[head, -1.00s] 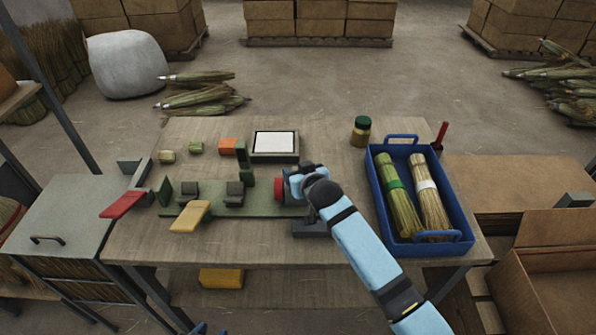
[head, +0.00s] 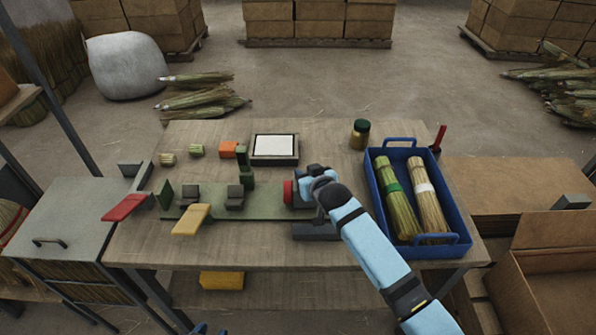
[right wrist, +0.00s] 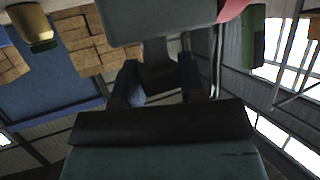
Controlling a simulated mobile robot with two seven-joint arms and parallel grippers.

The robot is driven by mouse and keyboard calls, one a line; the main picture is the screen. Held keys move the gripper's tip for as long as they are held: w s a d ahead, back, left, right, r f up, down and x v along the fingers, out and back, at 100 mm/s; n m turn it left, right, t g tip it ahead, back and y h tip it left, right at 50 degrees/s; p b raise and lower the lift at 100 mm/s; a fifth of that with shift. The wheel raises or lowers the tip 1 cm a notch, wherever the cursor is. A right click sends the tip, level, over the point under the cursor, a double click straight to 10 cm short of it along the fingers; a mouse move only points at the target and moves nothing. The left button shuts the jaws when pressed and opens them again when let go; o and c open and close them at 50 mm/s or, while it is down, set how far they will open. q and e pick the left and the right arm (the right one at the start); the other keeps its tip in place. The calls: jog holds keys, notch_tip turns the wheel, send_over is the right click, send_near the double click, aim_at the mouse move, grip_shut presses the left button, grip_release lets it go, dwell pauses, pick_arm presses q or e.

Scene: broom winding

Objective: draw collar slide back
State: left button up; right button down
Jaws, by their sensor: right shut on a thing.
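The green winding fixture (head: 268,205) lies along the middle of the table. A red-faced collar slide (head: 288,192) sits at its right end, partly hidden by my right gripper (head: 312,180). The gripper is shut on the slide's grey handle, and its arm comes in from the lower right. In the right wrist view the two dark fingers (right wrist: 158,85) stand either side of a grey post (right wrist: 157,60) under a pale block, with a bit of red at the top.
A blue tray (head: 462,215) with two straw bundles stands right of my arm. A jar (head: 360,134) and a white-topped box (head: 275,148) are at the back. The front table strip is clear.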

jog(key=shift+d+r, duration=0.1)
jog(key=shift+d, duration=0.7)
jog(key=c, duration=0.9)
grip_release()
jog(key=shift+d, duration=0.1)
jog(key=shift+o, duration=0.7)
jog(key=shift+d, duration=0.1)
pick_arm(q)
jog(key=shift+r, duration=0.3)
